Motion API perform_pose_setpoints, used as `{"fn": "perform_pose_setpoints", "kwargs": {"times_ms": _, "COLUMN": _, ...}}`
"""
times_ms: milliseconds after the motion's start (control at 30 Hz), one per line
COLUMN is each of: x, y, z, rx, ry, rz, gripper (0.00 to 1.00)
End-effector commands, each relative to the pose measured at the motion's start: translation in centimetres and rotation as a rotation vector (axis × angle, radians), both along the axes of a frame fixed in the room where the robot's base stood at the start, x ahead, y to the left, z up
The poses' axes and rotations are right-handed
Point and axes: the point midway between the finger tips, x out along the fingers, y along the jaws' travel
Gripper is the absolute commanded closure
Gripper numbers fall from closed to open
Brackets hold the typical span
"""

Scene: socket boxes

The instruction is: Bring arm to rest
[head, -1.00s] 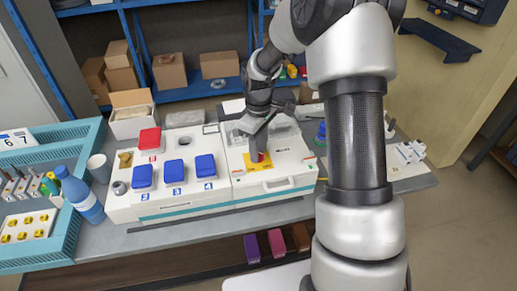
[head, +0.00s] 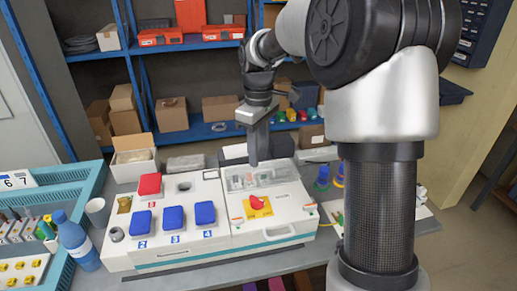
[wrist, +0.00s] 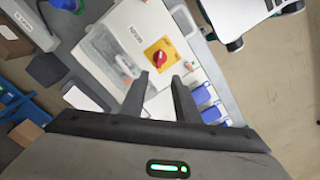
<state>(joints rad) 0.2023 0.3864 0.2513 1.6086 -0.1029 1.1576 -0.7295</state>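My gripper (head: 254,150) hangs above the back part of the white socket box on the right, pointing down. In the wrist view its two fingers (wrist: 160,92) stand apart with nothing between them, so it is open. The box (head: 290,196) has a red rotary switch (head: 257,202) on a yellow plate, and a clear cover (head: 262,178) behind the switch. In the wrist view the red switch (wrist: 159,58) shows just beyond the fingertips, apart from them.
The neighbouring white box (head: 165,245) carries blue socket lids (head: 172,218) and a red one (head: 149,185). A blue bottle (head: 76,242) and teal tray (head: 75,195) stand at left. Blue shelves (head: 205,130) with cartons stand behind.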

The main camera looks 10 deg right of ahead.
Motion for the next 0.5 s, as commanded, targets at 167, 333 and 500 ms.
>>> {"fn": "perform_pose_setpoints", "kwargs": {"times_ms": 167, "x": 0.0, "y": 0.0, "z": 0.7, "rx": 0.0, "ry": 0.001, "rz": 0.0, "gripper": 0.71}}
{"fn": "perform_pose_setpoints", "kwargs": {"times_ms": 333, "x": 0.0, "y": 0.0, "z": 0.7, "rx": 0.0, "ry": 0.001, "rz": 0.0, "gripper": 0.71}}
{"fn": "perform_pose_setpoints", "kwargs": {"times_ms": 500, "x": -0.6, "y": 0.1, "z": 1.5, "rx": -0.006, "ry": -0.012, "rz": -0.016, "gripper": 0.71}}
